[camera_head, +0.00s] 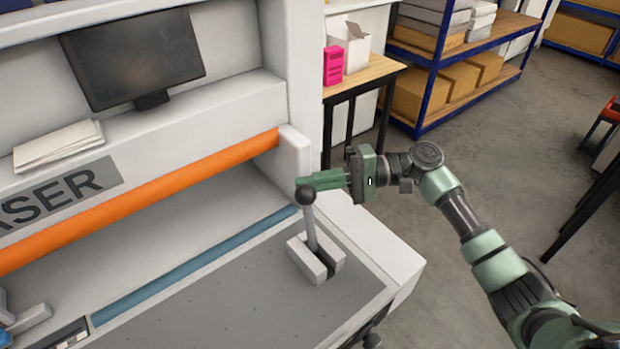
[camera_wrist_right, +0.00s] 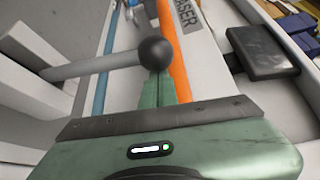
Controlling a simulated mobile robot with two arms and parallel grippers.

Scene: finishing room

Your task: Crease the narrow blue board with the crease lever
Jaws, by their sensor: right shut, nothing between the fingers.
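The crease lever (camera_head: 311,232) has a grey shaft and a black ball knob. It stands nearly upright, leaning slightly left, in a slotted pale block on the machine bed. My right gripper (camera_head: 302,182) is shut and empty, its green fingertips right at the knob. In the right wrist view the knob (camera_wrist_right: 157,53) covers the fingertips; whether they touch is unclear. A long narrow blue strip (camera_head: 190,270) lies along the back of the grey bed and shows in the wrist view (camera_wrist_right: 107,55); I cannot tell whether it is the board. My left gripper is not in view.
The machine has an orange bar (camera_head: 150,198) above the grey bed (camera_head: 225,305) and a dark monitor (camera_head: 132,58). Papers (camera_head: 58,146) lie on its ledge. A wooden table (camera_head: 365,76) holds a pink box (camera_head: 333,66). Blue shelving (camera_head: 465,60) stands behind. Floor right of the machine is open.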

